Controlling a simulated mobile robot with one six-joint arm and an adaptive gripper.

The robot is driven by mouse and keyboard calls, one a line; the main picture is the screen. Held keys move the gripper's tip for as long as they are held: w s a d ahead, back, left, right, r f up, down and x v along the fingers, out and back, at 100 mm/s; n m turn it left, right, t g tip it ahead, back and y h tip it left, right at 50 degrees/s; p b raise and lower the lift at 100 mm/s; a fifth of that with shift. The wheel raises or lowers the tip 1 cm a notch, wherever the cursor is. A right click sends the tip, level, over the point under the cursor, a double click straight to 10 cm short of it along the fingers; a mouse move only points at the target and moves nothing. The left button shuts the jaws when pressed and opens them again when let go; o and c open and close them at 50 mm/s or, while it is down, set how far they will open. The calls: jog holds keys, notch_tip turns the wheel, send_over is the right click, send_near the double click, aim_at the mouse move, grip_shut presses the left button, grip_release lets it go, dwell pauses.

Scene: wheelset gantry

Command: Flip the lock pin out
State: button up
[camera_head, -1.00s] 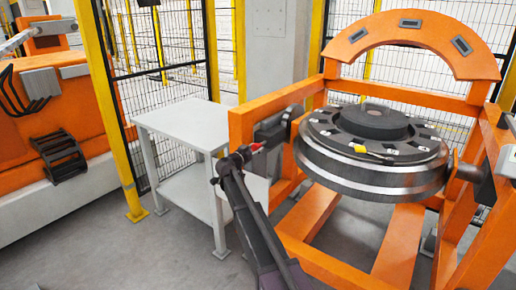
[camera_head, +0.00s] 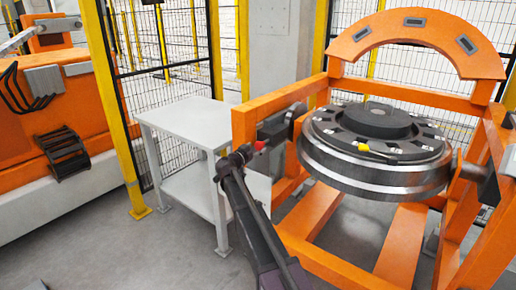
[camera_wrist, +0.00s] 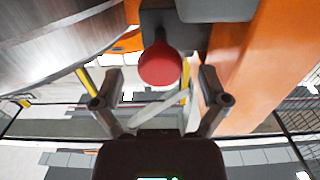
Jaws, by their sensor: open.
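The lock pin shows as a round red knob (camera_wrist: 160,65) on a dark grey block (camera_wrist: 185,38) in the wrist view. In the head view the red knob (camera_head: 260,146) is small, at the left pivot of the orange gantry frame (camera_head: 247,120). My gripper (camera_wrist: 160,88) is open, with one finger to each side of the knob in the wrist view and a gap on both sides. In the head view my gripper (camera_head: 243,153) is close to the knob, and nothing is held. The pin's shaft is hidden behind the knob.
A light grey two-shelf table (camera_head: 185,122) stands to the left, before a yellow-posted fence (camera_head: 110,100). An orange machine (camera_head: 50,140) is at far left.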

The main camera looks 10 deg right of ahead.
jog(key=v, duration=1)
jog(key=shift+s+a, duration=0.2)
jog(key=shift+s, duration=0.1)
jog(key=s+d+f+n+g+y, duration=0.1)
jog(key=s+d+f+g+y, duration=0.1)
jog(key=s+d+f+g, duration=0.35)
jog(key=s+d+f+n+g+y, duration=0.25)
jog(key=s+d+f, duration=0.45)
jog(key=s, duration=0.4)
jog(key=s+a+f+n+g+y, duration=0.1)
jog(key=s+f+n+g+y, duration=0.2)
jog(key=s, duration=0.7)
jog(key=s+f+n+g+y, duration=0.25)
jog(key=s+y, duration=0.25)
jog(key=s, duration=0.4)
notch_tip(320, 180, up, 22)
jog(key=p, duration=2.2)
jog(key=shift+f+t, duration=0.2)
jog(key=shift+t, duration=0.15)
